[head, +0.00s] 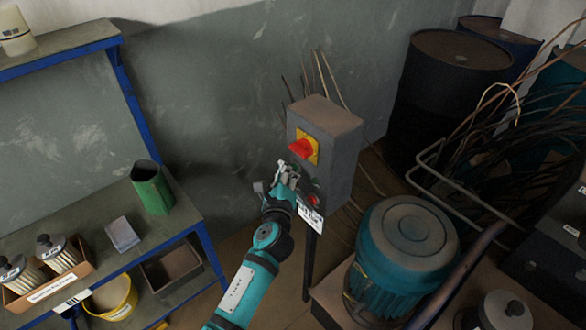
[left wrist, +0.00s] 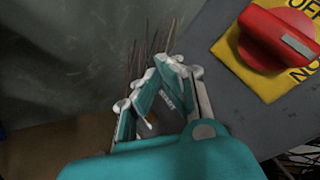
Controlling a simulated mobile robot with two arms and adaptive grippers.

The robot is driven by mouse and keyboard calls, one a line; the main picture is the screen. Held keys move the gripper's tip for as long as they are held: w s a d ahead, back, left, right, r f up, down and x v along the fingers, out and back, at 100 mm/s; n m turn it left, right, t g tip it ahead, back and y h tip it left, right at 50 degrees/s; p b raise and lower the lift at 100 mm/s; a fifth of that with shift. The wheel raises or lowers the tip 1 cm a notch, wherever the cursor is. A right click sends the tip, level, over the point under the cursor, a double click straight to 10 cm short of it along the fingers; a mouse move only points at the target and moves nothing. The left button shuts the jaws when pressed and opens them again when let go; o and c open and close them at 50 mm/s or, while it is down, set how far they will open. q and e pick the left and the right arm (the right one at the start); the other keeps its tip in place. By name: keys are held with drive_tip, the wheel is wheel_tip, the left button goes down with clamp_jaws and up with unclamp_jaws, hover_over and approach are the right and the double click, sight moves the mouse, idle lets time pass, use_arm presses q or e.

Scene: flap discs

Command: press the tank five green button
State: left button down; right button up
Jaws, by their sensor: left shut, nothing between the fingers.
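A grey control box (head: 335,135) stands on a post near the wall. Its front carries a red rotary switch (head: 303,149) on a yellow plate, a small red button (head: 313,200) lower down, and a white label (head: 311,218) at the bottom. My left gripper (head: 285,172) is shut and empty, in front of the box below and left of the rotary switch. In the left wrist view the closed fingers (left wrist: 165,75) lie left of the red switch (left wrist: 275,38). I cannot tell whether they touch the box. My right gripper is not in view.
A teal motor (head: 405,255) stands right of the box. Dark drums (head: 455,60) and loose rods are behind it. At left, a blue-framed shelf (head: 190,222) holds a green container (head: 152,188). Thin rods stick up behind the box.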

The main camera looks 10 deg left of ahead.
use_arm(q)
drive_tip(key=shift+w+d, duration=0.2)
drive_tip(key=shift+s+a, duration=0.1)
idle(0.5)
drive_tip(key=shift+s+a, duration=0.45)
drive_tip(key=shift+s, duration=0.15)
drive_tip(key=shift+s+a+p, duration=0.5)
drive_tip(key=shift+s+a, duration=0.3)
drive_tip(key=shift+s, duration=0.2)
drive_tip(key=shift+s+a+p, duration=0.45)
drive_tip(key=shift+s+a, duration=0.3)
drive_tip(key=shift+s, duration=0.25)
